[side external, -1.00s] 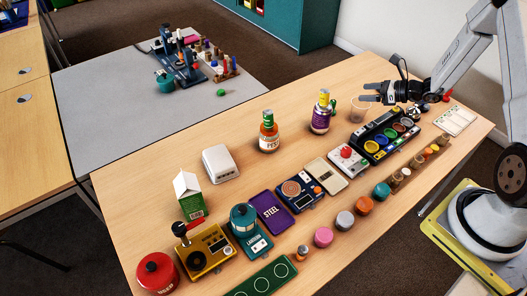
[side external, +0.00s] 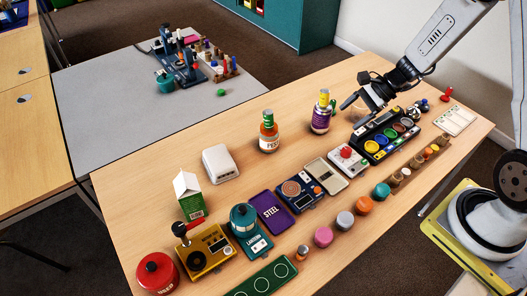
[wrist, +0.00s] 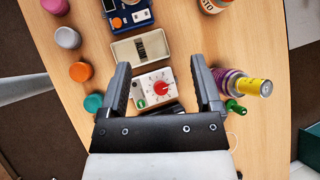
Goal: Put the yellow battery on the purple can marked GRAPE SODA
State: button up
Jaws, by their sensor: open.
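The purple can (side external: 320,119) stands upright near the far edge of the table, with a pale band around it. The yellow battery (side external: 324,97) stands upright on top of it. In the wrist view the can (wrist: 227,78) and the battery (wrist: 254,87) lie just right of the right finger. The can's lettering is too small to read. My gripper (side external: 350,115) is open and empty, right of the can in the side view and apart from the battery. In the wrist view its fingers (wrist: 160,66) spread above a white box with a red dial (wrist: 154,88).
A green-topped bottle (side external: 268,133) stands left of the can, and a small green object (wrist: 235,106) is close beside it. A black tray of coloured cups (side external: 362,153) is near my gripper. Jars and small devices crowd the front; the table's far left strip is clearer.

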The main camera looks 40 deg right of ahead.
jog(key=s+a+r+n+h, duration=0.3)
jog(key=s+n, duration=0.1)
jog(key=n, duration=0.5)
jog(key=s+a+r+n+g+h, duration=0.1)
jog(key=s+a+r+n+h, duration=0.2)
jog(key=n, duration=0.7)
jog(key=shift+s+a+h, duration=0.7)
jog(key=shift+s+a, duration=0.05)
jog(key=shift+s, duration=0.3)
